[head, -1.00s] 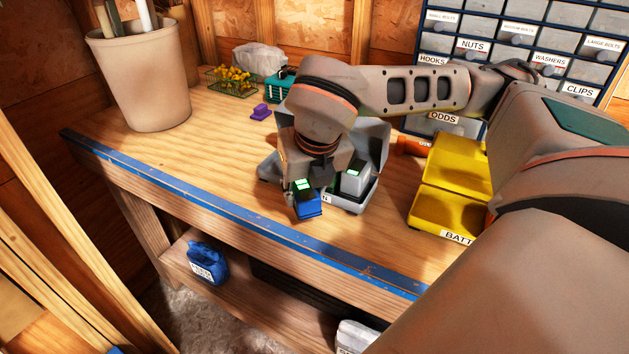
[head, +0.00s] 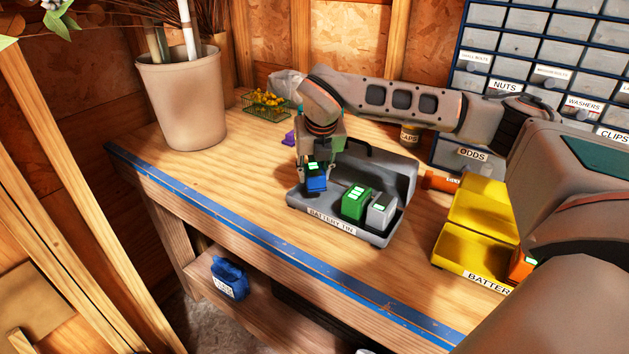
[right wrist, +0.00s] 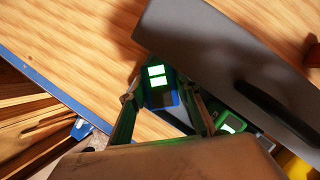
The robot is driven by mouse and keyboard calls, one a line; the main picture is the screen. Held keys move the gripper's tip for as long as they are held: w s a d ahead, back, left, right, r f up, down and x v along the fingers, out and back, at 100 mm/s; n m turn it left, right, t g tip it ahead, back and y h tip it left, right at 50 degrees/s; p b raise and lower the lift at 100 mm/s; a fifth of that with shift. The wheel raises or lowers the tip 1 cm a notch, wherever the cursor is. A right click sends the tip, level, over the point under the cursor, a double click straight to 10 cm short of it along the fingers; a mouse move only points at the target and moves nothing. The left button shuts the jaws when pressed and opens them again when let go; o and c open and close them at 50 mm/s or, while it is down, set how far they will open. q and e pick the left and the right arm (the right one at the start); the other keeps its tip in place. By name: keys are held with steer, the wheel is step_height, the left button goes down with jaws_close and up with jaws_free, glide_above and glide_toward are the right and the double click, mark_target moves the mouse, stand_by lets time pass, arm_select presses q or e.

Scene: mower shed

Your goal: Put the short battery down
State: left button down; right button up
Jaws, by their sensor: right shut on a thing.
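My right gripper (head: 314,172) is shut on a short blue battery (head: 317,184) with green lights on its top. It holds the battery upright over the left end of the grey battery tin (head: 300,203); I cannot tell whether the battery's bottom touches the tin. In the right wrist view, the blue battery (right wrist: 161,95) sits between the two fingers (right wrist: 163,104), beside the tin's raised grey part (right wrist: 215,45). A green battery (head: 356,203) and a grey battery (head: 381,211) stand in the tin's right part. My left gripper is not in view.
A yellow battery tray (head: 470,250) stands to the right, with an orange battery (head: 522,264) at its right end. A beige pot (head: 183,105) stands at the back left. Labelled drawers (head: 510,88) stand behind. The bench left of the tin is clear.

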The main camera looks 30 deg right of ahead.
mark_target(314, 183)
steer(key=shift+f+p, duration=0.3)
steer(key=shift+f, duration=1.45)
steer(key=o, duration=0.9)
steer(key=shift+f, duration=0.1)
steer(key=shift+s+r, duration=0.1)
steer(key=shift+r, duration=0.4)
steer(key=b+v, duration=0.1)
steer(key=v, duration=1)
steer(key=shift+s+r, duration=0.1)
steer(key=shift+a, duration=0.1)
